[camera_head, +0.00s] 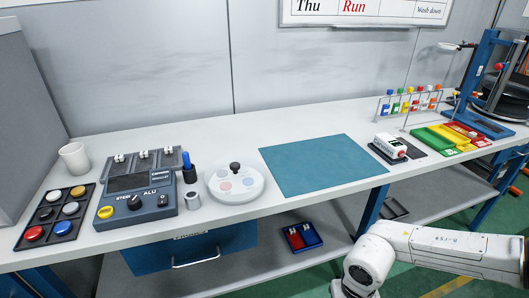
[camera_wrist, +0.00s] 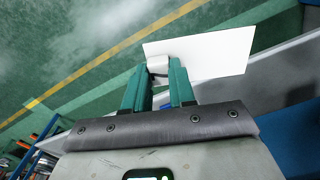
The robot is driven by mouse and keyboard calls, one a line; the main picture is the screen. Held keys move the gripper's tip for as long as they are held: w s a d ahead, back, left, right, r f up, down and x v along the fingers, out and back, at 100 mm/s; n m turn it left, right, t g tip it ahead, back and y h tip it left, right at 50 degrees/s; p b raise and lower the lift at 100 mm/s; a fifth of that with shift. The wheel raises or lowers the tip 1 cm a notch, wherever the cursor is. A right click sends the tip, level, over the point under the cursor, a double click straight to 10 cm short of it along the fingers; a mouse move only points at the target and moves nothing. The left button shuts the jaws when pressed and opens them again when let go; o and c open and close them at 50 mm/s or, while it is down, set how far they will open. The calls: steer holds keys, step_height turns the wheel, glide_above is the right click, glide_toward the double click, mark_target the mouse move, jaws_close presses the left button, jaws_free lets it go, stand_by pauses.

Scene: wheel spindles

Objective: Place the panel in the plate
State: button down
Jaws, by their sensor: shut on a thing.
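A flat white panel (camera_wrist: 205,52) shows in the wrist view, tilted above the floor. My gripper (camera_wrist: 160,72) has green fingers shut on a small pale block or tab at the panel's left part. In the head view my white arm is at the lower right, and my gripper and the panel are out of that picture. A round white plate-like dish (camera_head: 247,188) with coloured discs and a black knob stands on the bench, left of the teal mat. I cannot tell whether this dish is the task's plate.
On the white bench (camera_head: 300,116) are a teal mat (camera_head: 322,164), a dark control box (camera_head: 137,190), a button tray (camera_head: 55,218), a white mug (camera_head: 74,158), a small white device (camera_head: 390,146) and coloured bins (camera_head: 450,139). A blue tray (camera_head: 313,235) sits on the shelf below. The mat is clear.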

steer(key=s+f, duration=0.3)
steer(key=f, duration=0.1)
steer(key=shift+s+d, duration=0.1)
steer(key=shift+s, duration=0.05)
stand_by(0.4)
